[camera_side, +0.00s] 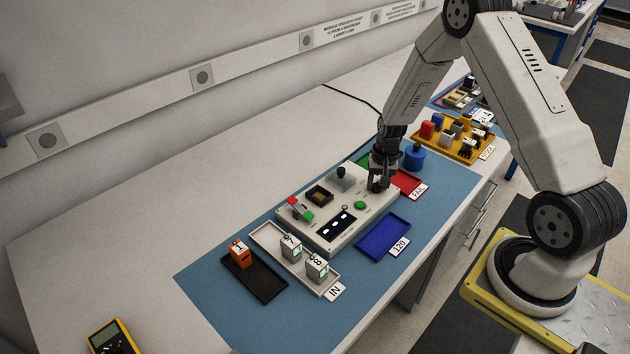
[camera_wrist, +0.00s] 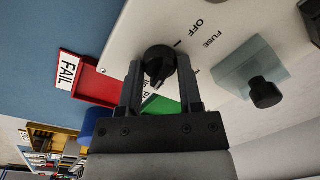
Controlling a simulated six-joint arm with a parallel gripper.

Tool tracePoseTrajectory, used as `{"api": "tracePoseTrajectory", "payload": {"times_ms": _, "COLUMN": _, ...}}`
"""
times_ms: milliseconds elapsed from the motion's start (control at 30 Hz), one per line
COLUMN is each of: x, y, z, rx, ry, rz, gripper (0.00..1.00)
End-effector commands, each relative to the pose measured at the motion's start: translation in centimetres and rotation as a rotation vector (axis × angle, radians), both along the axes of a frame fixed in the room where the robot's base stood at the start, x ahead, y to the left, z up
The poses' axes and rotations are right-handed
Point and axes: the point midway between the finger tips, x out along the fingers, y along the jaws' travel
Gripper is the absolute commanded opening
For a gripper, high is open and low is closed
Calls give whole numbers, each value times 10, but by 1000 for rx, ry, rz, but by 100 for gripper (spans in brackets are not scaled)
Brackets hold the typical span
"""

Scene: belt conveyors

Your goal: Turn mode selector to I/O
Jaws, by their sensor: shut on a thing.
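The mode selector (camera_wrist: 158,62) is a black rotary knob on the light panel of the control box. In the wrist view its white pointer line is visible, and an "OFF" label is printed near it; the other labels are partly hidden by my fingers. My gripper (camera_wrist: 160,82) has its two fingers on either side of the knob, shut on it. In the side view my gripper (camera_side: 380,184) reaches down to the right end of the control box (camera_side: 325,238), and it hides the knob there.
A clear cover with a black knob (camera_wrist: 265,92) stands beside the selector, near the "FUSE" label. A red FAIL tray (camera_wrist: 88,80) and a blue tray (camera_side: 384,237) lie close to the box. White and black trays (camera_side: 268,283) with blocks stand at the left.

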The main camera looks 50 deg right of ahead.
Motion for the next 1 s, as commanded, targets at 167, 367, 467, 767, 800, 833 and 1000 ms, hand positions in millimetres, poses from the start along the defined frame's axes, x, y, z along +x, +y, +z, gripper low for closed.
{"api": "tracePoseTrajectory", "payload": {"times_ms": 167, "x": 0, "y": 1, "z": 0, "rx": 2, "ry": 1, "rz": -2, "gripper": 52}}
{"api": "tracePoseTrajectory", "payload": {"times_ms": 367, "x": 0, "y": 0, "z": 0, "rx": 1, "ry": 1, "rz": 0, "gripper": 81}}
{"api": "tracePoseTrajectory", "payload": {"times_ms": 467, "x": 0, "y": 0, "z": 0, "rx": 1, "ry": 1, "rz": 0, "gripper": 81}}
{"api": "tracePoseTrajectory", "payload": {"times_ms": 767, "x": 0, "y": 0, "z": 5, "rx": 0, "ry": 0, "rz": 1, "gripper": 81}}
{"api": "tracePoseTrajectory", "payload": {"times_ms": 800, "x": 0, "y": 0, "z": 7, "rx": 0, "ry": 0, "rz": 1, "gripper": 81}}
{"api": "tracePoseTrajectory", "payload": {"times_ms": 833, "x": 0, "y": 0, "z": 9, "rx": 1, "ry": -1, "rz": 1, "gripper": 81}}
{"api": "tracePoseTrajectory", "payload": {"times_ms": 1000, "x": -1, "y": -1, "z": 25, "rx": -1, "ry": -2, "rz": 1, "gripper": 81}}
